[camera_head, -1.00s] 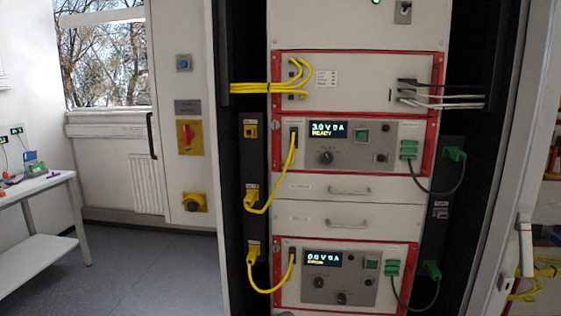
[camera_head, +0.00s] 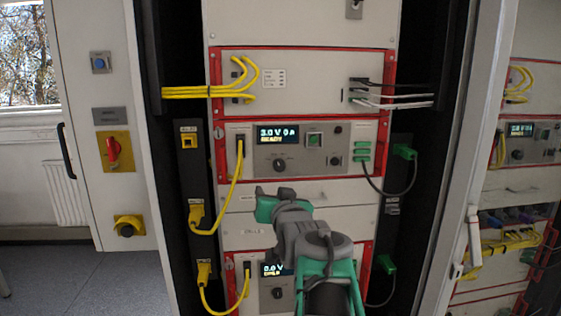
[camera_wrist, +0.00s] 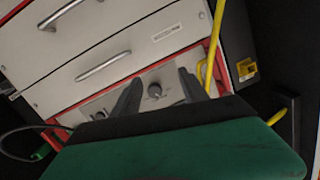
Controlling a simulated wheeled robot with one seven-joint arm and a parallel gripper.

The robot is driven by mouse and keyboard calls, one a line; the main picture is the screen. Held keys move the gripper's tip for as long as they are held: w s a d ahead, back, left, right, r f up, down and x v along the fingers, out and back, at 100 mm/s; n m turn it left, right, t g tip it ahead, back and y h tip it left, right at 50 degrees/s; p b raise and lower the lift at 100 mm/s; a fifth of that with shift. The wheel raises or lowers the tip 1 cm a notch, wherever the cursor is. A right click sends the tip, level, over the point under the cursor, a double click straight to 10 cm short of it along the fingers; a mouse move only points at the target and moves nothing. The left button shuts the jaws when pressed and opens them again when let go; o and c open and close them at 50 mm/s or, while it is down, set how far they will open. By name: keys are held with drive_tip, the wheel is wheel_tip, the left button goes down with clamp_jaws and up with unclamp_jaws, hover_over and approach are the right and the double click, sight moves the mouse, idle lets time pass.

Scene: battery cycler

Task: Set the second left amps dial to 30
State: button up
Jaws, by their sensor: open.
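The upper cycler unit, with a red frame and a display (camera_head: 277,134) reading about "3.0 V 0 A READY", has a dark round dial (camera_head: 279,165) at lower left and a smaller knob (camera_head: 336,160) at right. The lower unit's display (camera_head: 276,269) and dial (camera_head: 277,293) are partly covered by my arm. My gripper (camera_head: 272,192) is open and empty, just below the upper unit in the head view. In the wrist view, turned nearly upside down, a dial (camera_wrist: 154,90) shows between the spread fingers of my gripper (camera_wrist: 158,80); contact is not visible.
Yellow cables (camera_head: 237,185) hang left of the units, green plugs with dark cables (camera_head: 383,190) at right. Drawer fronts with handles (camera_wrist: 103,68) lie between the units. An open cabinet door edge (camera_head: 470,190) stands at right. A red-and-yellow switch (camera_head: 113,152) is on the left wall.

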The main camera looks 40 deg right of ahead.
drive_tip(key=h, duration=0.1)
approach(280, 166)
drive_tip(key=w, duration=0.1)
drive_tip(key=shift+m+t, duration=0.4)
drive_tip(key=p+x, duration=0.1)
drive_tip(key=x, duration=0.1)
drive_tip(key=p+x, duration=0.1)
drive_tip(key=x, duration=0.2)
drive_tip(key=p+x, duration=0.1)
drive_tip(key=x, duration=0.2)
drive_tip(key=shift+s+d+f, duration=0.25)
drive_tip(key=shift+d, duration=0.05)
drive_tip(key=shift+c, duration=0.4)
clamp_jaws()
